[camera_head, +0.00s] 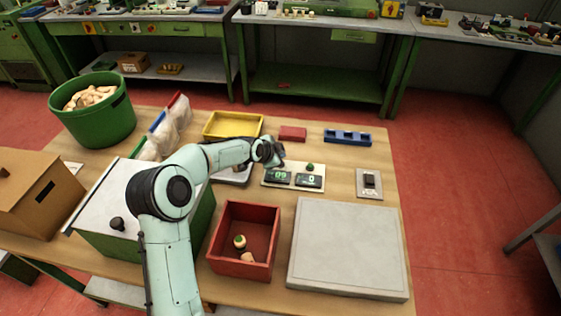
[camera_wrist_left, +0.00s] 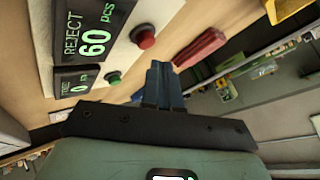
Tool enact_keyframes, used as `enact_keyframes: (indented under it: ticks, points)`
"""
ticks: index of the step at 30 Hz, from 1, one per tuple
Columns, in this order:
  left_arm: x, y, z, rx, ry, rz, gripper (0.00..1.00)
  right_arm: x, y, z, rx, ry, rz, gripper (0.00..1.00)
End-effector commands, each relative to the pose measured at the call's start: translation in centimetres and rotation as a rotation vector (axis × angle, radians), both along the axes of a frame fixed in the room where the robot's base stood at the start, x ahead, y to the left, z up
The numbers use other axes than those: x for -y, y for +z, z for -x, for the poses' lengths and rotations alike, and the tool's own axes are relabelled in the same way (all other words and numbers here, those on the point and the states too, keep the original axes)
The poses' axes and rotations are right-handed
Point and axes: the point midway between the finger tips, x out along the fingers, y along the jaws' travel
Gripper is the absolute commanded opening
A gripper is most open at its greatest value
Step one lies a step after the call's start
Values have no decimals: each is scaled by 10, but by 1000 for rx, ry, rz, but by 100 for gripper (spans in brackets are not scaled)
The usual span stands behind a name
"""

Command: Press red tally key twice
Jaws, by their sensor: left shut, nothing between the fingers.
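The tally counter (camera_head: 293,185) is a pale plate with two dark displays on the table. In the left wrist view the larger-looking display (camera_wrist_left: 88,30) reads REJECT 60 PCS and the other display (camera_wrist_left: 76,84) shows 0. The red tally key (camera_wrist_left: 145,36) is a round button beside the REJECT display. In the head view my left gripper hides it. A green key (camera_head: 309,167) stands by the other display; it also shows in the left wrist view (camera_wrist_left: 113,79). My left gripper (camera_head: 278,157) is shut and empty, its blue fingers (camera_wrist_left: 163,85) near the red key; contact is not visible.
A red block (camera_head: 292,133), a yellow tray (camera_head: 232,125) and a blue rack (camera_head: 347,137) lie behind the counter. A switch plate (camera_head: 370,185) is to the right. A red bin (camera_head: 243,240) and a grey slab (camera_head: 348,248) stand in front.

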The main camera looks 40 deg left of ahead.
Motion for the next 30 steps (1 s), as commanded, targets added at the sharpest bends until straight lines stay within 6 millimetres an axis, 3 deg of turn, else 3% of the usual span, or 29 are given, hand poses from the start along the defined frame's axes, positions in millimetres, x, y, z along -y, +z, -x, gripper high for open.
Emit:
enact_keyframes:
  ticks: [13, 30]
  points:
    - [0, 46, -1, 2, 1, -1, 0, 0, 23, -15, 18, 0, 1, 61]
    - [0, 46, 0, 0, 0, 0, 0, 0, 22, -15, 17, 0, 0, 61]
